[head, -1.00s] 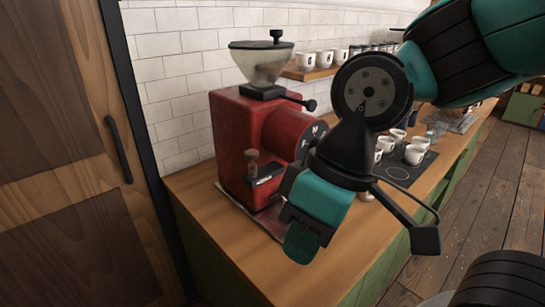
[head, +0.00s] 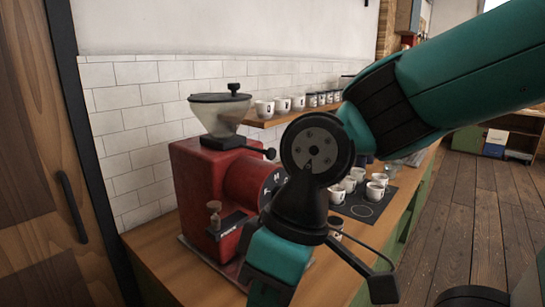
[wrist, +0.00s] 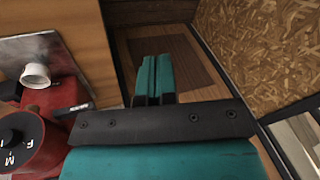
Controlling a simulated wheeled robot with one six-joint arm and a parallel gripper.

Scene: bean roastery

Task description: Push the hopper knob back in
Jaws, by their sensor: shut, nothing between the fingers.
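The red grinder (head: 205,180) stands on the wooden counter, with a clear hopper (head: 218,115) on top. The hopper knob (head: 270,153) is a black ball on a short rod, sticking out to the right from the black collar under the hopper. The knob is not visible in the wrist view. My gripper (wrist: 156,78) is shut and empty, its teal fingers together in the wrist view.
A numbered or lettered dial (wrist: 20,145) sits on the grinder's side. White cups (head: 376,190) stand on a dark mat to the right. A shelf (head: 268,120) with cups and jars runs along the tiled wall. A wooden door (head: 40,200) is at left.

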